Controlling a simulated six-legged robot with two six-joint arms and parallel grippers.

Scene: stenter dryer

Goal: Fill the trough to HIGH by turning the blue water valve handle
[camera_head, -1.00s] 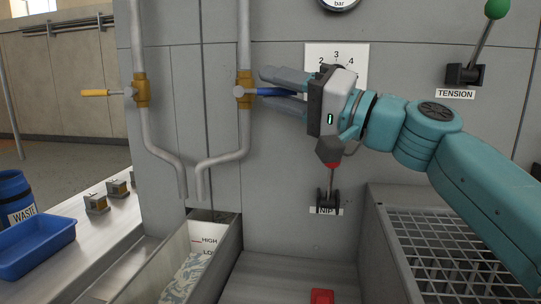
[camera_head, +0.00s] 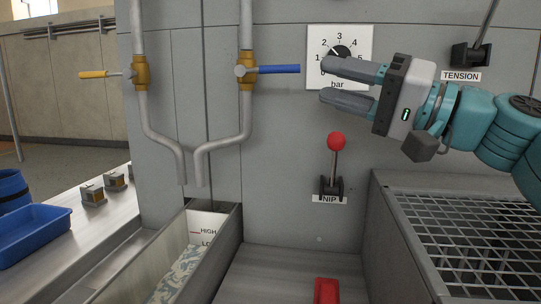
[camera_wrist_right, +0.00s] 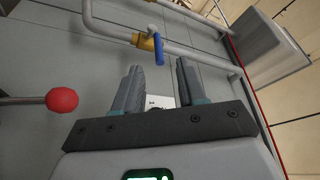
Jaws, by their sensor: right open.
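The blue water valve handle (camera_head: 279,69) points sideways to the right from its brass valve (camera_head: 245,70) on the right-hand pipe. It also shows in the right wrist view (camera_wrist_right: 158,49). My right gripper (camera_head: 322,80) is open and empty, to the right of the handle's tip and apart from it, in front of the bar dial (camera_head: 340,42). In the right wrist view its two fingers (camera_wrist_right: 158,80) stand apart with nothing between them. The trough (camera_head: 222,252) stands below the pipe spouts, with HIGH and LOW marks on its white plate (camera_head: 205,228). Patterned cloth (camera_head: 178,274) shows inside; the water level is unclear.
A yellow-handled valve (camera_head: 95,74) is on the left pipe. The red-knobbed NIP lever (camera_head: 336,142) stands below my right gripper, and the TENSION lever (camera_head: 472,54) is at upper right. A metal grating (camera_head: 470,240) is at lower right. A blue tray (camera_head: 35,235) sits at left.

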